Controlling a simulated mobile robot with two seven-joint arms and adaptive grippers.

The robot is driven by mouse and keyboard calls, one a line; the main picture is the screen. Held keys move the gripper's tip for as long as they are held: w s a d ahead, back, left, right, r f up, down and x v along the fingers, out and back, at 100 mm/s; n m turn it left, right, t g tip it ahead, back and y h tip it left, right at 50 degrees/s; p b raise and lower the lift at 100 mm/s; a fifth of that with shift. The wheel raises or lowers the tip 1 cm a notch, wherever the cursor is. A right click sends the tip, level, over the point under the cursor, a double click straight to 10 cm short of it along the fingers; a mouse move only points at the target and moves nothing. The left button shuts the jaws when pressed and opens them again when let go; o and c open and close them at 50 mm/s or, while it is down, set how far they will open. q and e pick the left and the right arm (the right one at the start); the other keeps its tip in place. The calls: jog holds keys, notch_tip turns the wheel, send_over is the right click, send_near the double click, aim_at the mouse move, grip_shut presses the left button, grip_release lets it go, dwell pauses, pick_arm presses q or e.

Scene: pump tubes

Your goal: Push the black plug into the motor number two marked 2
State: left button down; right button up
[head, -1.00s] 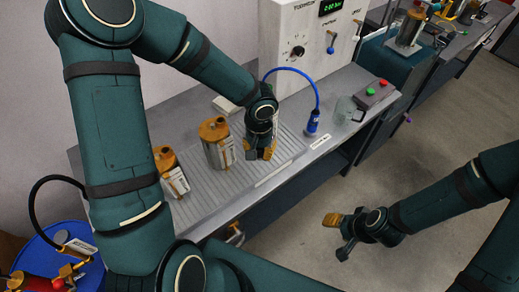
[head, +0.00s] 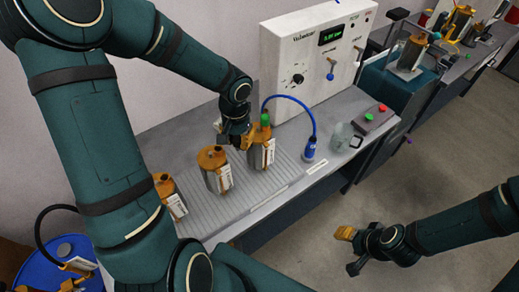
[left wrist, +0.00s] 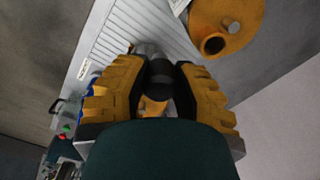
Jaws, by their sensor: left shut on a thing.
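Three orange-topped metal motors stand in a row on the grooved bench: left (head: 170,196), middle (head: 215,170) and right (head: 264,154). Their label marks are too small to read, so I cannot tell which is number 2. My left gripper (head: 245,138) is beside the top of the right motor. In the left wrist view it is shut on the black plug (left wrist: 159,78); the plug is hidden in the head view. A motor with an open round port (left wrist: 225,25) shows at the top right there. My right gripper (head: 350,250) hangs open and empty over the floor.
A green fitting (head: 265,119) tops the right motor. A blue hose (head: 304,108) arches to a blue connector (head: 309,149) on the bench. A white control box (head: 318,65) stands behind. A glass jug (head: 342,138) and button box (head: 375,119) are right. A blue drum (head: 38,262) is lower left.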

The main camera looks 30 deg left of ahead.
pick_arm(q)
jog(key=s+a+r+p, duration=0.2)
jog(key=a+r, duration=0.3)
jog(key=r, duration=0.1)
jog(key=shift+s+a+r, duration=0.25)
jog(key=shift+a+r, duration=0.1)
pick_arm(e)
notch_tip(320, 180, up, 4)
jog(key=shift+d, duration=0.1)
jog(key=shift+f, duration=0.15)
pick_arm(q)
notch_tip(320, 180, down, 6)
jog(key=b, duration=0.4)
jog(key=shift+r+b, duration=0.1)
jog(key=shift+b, duration=0.3)
pick_arm(e)
notch_tip(320, 180, down, 6)
jog(key=shift+w+r, duration=0.1)
jog(key=shift+r, duration=0.1)
jog(key=shift+f, duration=0.2)
dwell(0.4)
pick_arm(q)
jog(key=shift+f+b, duration=1.7)
pick_arm(e)
jog(key=shift+f, duration=1.55)
